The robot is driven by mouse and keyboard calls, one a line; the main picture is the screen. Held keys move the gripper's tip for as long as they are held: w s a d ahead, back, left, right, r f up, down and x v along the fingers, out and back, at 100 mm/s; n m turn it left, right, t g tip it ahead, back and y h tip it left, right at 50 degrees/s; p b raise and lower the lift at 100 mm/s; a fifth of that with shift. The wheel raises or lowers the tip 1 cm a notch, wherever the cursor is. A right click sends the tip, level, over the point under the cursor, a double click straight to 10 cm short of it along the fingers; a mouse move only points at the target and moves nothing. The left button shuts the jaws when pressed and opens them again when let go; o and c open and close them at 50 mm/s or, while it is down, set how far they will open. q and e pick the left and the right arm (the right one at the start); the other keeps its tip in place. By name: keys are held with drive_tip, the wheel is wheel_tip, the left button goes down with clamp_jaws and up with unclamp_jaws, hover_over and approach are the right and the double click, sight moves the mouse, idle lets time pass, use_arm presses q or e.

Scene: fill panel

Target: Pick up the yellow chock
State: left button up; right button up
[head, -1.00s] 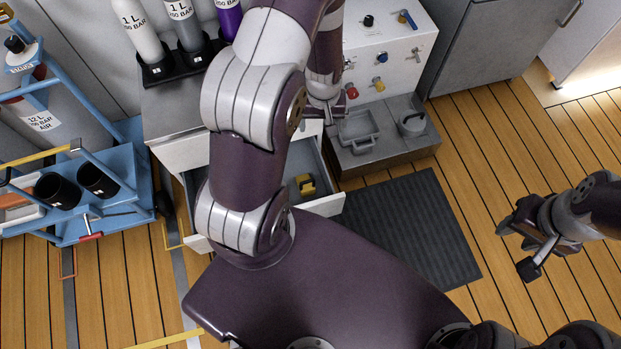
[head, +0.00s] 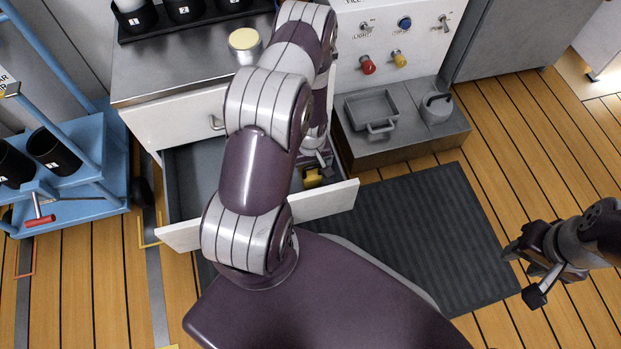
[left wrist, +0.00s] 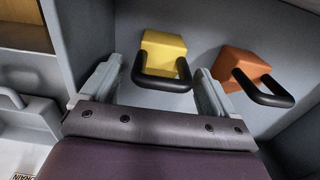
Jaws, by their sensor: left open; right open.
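The yellow chock (head: 313,178) sits in the open drawer (head: 190,180), near its right end. In the left wrist view the yellow chock (left wrist: 164,46) has a black loop handle (left wrist: 163,82) facing me. My left gripper (head: 318,160) is down at the drawer, just beside the chock and partly hidden by my arm. In the left wrist view my left gripper (left wrist: 158,72) is open, its fingers on either side of the chock's handle. Whether they touch it I cannot tell. My right gripper (head: 522,272) is open and empty over the floor at the right.
An orange chock (left wrist: 242,72) with a black handle lies right of the yellow one, close to my right-hand finger. The drawer walls are near. A blue trolley (head: 85,180) stands left.

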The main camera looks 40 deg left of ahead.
sight(311, 171)
use_arm(q)
wheel_tip(311, 171, down, 3)
drive_tip(key=shift+f+b, duration=0.1)
drive_tip(key=shift+b, duration=0.45)
drive_tip(key=shift+r, duration=0.25)
drive_tip(key=shift+c, duration=0.4)
drive_tip(key=shift+r+p, duration=0.1)
drive_tip(key=shift+p, duration=0.2)
drive_tip(key=c, duration=1.2)
